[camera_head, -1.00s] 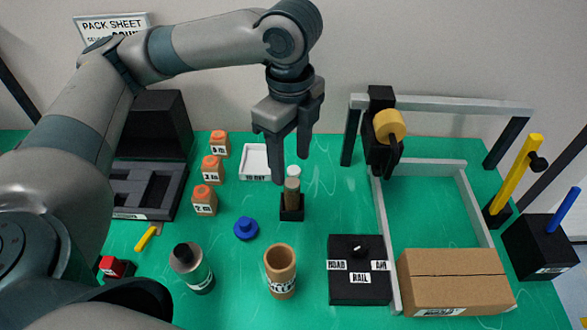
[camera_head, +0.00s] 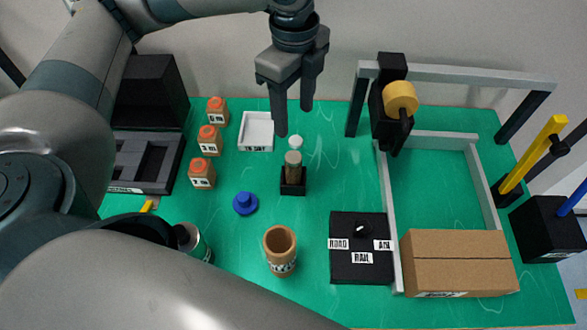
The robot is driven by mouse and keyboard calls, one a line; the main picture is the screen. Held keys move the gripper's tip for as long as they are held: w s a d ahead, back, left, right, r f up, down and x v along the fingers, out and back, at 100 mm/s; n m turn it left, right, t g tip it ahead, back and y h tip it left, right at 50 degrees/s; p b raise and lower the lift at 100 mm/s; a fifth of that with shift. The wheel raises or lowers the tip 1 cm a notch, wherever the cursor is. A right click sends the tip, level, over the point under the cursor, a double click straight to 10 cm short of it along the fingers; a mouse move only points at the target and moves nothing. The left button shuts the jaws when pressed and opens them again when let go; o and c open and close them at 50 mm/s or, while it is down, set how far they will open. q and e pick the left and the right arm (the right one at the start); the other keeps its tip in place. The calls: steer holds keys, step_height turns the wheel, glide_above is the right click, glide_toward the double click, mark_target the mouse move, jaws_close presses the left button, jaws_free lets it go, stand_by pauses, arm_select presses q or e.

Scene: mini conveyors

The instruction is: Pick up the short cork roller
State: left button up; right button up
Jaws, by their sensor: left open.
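A short brown cork-like cylinder (camera_head: 293,164) stands upright in a small black holder (camera_head: 293,184) near the middle of the green table. It looks like the cork roller, though its size makes this hard to confirm. A small white round piece (camera_head: 295,142) shows just behind it. My left gripper (camera_head: 294,120) is open and empty, fingers pointing down. In the picture its fingertips are above and beyond the cylinder, apart from it. My right gripper is not in view.
A cork-coloured cup (camera_head: 280,251), a blue knob (camera_head: 245,203) and a black switch box (camera_head: 361,268) stand nearer. A white tray (camera_head: 256,132) and several orange-topped bottles (camera_head: 209,140) are to the left. A grey gantry (camera_head: 470,81) and cardboard box (camera_head: 459,263) stand right.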

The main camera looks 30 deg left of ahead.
mark_target(293, 157)
arm_select(q)
step_height(293, 157, down, 11)
steer(key=shift+f+p, duration=0.2)
steer(key=shift+p, duration=0.55)
steer(key=shift+a+f+p, duration=0.1)
steer(key=shift+f+p, duration=0.25)
steer(key=shift+f, duration=0.2)
step_height(293, 157, down, 3)
steer(key=shift+f+p, duration=0.1)
steer(key=shift+p, duration=0.35)
steer(key=shift+f, duration=0.45)
